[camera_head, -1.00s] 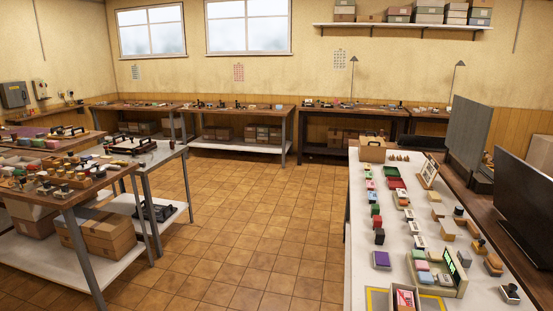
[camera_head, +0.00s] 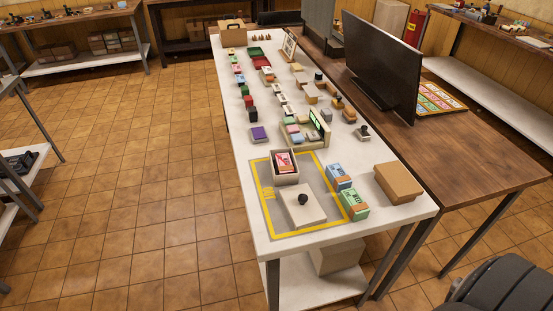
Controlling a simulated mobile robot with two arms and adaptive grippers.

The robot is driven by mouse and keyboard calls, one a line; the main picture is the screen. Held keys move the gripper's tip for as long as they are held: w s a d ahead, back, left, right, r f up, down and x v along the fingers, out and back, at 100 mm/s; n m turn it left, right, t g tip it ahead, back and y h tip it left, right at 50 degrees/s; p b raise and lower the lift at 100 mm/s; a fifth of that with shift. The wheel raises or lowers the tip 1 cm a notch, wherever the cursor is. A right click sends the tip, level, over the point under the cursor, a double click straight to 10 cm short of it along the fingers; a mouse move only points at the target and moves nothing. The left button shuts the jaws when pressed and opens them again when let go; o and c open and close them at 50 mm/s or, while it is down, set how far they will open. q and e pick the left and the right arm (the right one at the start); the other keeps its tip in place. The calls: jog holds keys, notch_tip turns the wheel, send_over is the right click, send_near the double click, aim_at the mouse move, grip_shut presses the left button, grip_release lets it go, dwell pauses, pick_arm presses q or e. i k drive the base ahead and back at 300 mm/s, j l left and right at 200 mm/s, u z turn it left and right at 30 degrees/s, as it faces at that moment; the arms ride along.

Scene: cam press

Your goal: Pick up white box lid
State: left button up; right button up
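The white box lid (camera_head: 303,207) lies flat on the grey mat with a yellow border (camera_head: 265,218), near the front end of the white table. It is a pale square plate with a round black knob on top. Neither of my grippers shows in the view.
A brown cardboard box (camera_head: 398,184) and blue and green boxes (camera_head: 340,177) stand right of the mat. Several stamps and small blocks fill the table (camera_head: 243,157) further back. A wooden desk with a black monitor (camera_head: 375,65) adjoins it. Tiled floor at left is clear.

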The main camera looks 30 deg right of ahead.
aim_at(304, 210)
jog(key=z, duration=1.1)
